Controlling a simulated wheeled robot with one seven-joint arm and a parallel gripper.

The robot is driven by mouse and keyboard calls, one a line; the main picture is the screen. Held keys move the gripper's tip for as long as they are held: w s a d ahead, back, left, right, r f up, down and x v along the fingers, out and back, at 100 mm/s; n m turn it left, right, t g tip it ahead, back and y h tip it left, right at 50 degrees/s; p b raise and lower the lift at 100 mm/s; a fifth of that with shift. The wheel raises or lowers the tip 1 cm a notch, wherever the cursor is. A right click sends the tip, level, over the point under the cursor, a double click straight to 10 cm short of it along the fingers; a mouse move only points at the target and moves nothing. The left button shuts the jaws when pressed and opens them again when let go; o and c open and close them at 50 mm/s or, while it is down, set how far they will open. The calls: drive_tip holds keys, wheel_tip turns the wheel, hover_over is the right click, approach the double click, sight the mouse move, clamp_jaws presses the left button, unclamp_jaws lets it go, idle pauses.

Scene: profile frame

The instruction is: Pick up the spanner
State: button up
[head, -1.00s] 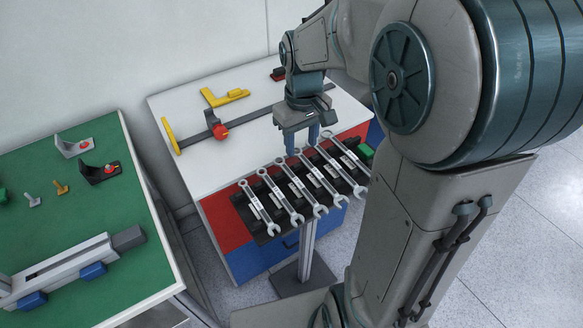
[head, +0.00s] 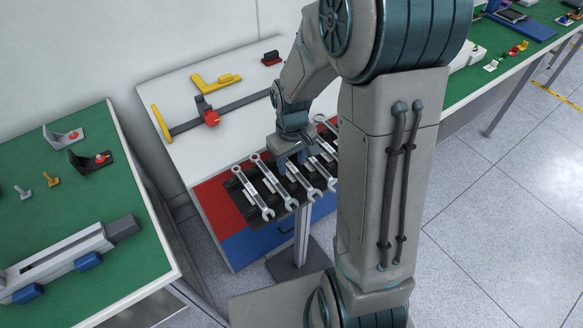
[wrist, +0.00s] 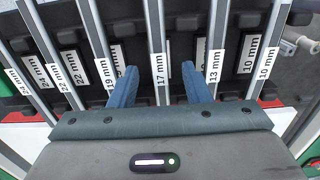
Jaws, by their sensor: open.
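Several silver combination spanners (head: 250,192) lie side by side on a dark rack, with size labels on or beside them. My gripper (head: 292,163) is lowered over the middle of the row. In the wrist view its two blue fingers (wrist: 158,84) are open and point down into the row. The spanner labelled 17 mm (wrist: 154,35) runs between them, with a gap on each side. The left finger is close to the 19 mm spanner (wrist: 97,40) and the right one close to the 13 mm spanner (wrist: 217,45). How deep the fingertips reach cannot be told.
The rack (head: 240,203) stands on a post before a white-topped cabinet (head: 172,92) with red and blue drawers. A clamp (head: 245,102) and a yellow square (head: 207,83) lie on that top. A green bench (head: 95,190) is at the left. My arm hides the rack's right end.

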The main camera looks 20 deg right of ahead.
sight(294, 167)
drive_tip(key=shift+f, duration=0.35)
clamp_jaws()
drive_tip(key=shift+r, duration=0.15)
drive_tip(key=r, duration=0.4)
drive_tip(key=shift+s+d+r, duration=0.1)
drive_tip(key=shift+d+r, duration=0.1)
drive_tip(key=s+d+r, duration=0.6)
drive_tip(key=s+d, duration=0.2)
drive_tip(key=shift+r, duration=0.2)
drive_tip(key=shift+w, duration=0.1)
wheel_tip(294, 167, up, 3)
drive_tip(key=shift+r+p, duration=0.1)
drive_tip(key=shift+p, duration=1.1)
